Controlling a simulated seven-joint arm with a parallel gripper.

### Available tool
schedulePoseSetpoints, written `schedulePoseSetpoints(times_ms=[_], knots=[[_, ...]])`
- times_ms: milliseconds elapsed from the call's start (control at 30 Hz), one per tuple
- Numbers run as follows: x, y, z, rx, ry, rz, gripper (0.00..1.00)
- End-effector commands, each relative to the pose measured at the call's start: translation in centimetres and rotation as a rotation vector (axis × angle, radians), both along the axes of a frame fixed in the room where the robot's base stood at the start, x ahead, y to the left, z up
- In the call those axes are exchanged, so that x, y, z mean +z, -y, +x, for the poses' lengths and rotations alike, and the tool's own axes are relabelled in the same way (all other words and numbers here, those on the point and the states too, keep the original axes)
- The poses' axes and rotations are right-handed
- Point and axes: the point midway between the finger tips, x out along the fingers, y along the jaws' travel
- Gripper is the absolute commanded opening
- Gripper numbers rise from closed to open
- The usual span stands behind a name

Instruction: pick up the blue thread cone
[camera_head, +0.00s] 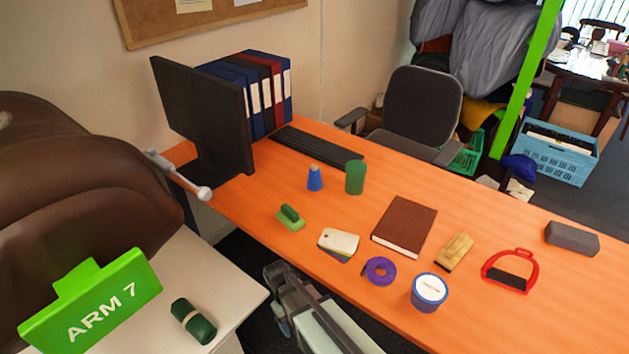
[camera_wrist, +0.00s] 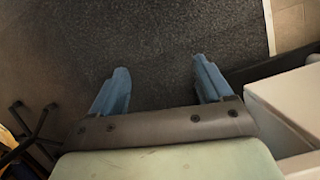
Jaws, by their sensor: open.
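The blue thread cone (camera_head: 315,179) stands upright on the orange table, with a pale tip. It is just left of a green cylinder (camera_head: 355,177) and in front of the keyboard. My gripper (camera_wrist: 160,77) is open and empty over the dark floor in the wrist view. In the head view my arm's end is low, in front of the table's near edge, well apart from the cone. The cone is not in the wrist view.
A green-handled block (camera_head: 290,218), a tag-like card (camera_head: 339,241), a purple ring (camera_head: 380,271) and a brown book (camera_head: 404,227) lie nearer the front. A monitor (camera_head: 205,115) and keyboard (camera_head: 317,149) stand behind. A white cabinet (camera_head: 205,270) is at left.

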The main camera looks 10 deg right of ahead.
Motion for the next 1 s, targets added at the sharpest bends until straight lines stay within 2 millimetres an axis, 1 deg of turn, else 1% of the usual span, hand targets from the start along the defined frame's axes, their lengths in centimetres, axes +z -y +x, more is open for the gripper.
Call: schedulePoseSetpoints(times_ms=[33, 200, 367, 500, 600, 733, 867, 1000], knots=[[1.1, -1.4, 1.1, 0.012, 0.007, 0.022, 0.79], [5.1, -5.1, 3.7, 0.010, -0.001, 0.139, 0.79], [9.0, -8.0, 5.6, -0.012, -0.026, 0.281, 0.79], [12.6, -10.1, 7.3, -0.024, -0.043, 0.408, 0.79], [15.3, -11.4, 8.8, -0.022, -0.043, 0.493, 0.79], [18.6, -12.5, 10.9, -0.013, -0.027, 0.584, 0.79], [21.2, -13.1, 13.2, -0.012, 0.012, 0.647, 0.79], [23.6, -13.2, 16.0, -0.038, 0.071, 0.694, 0.79]])
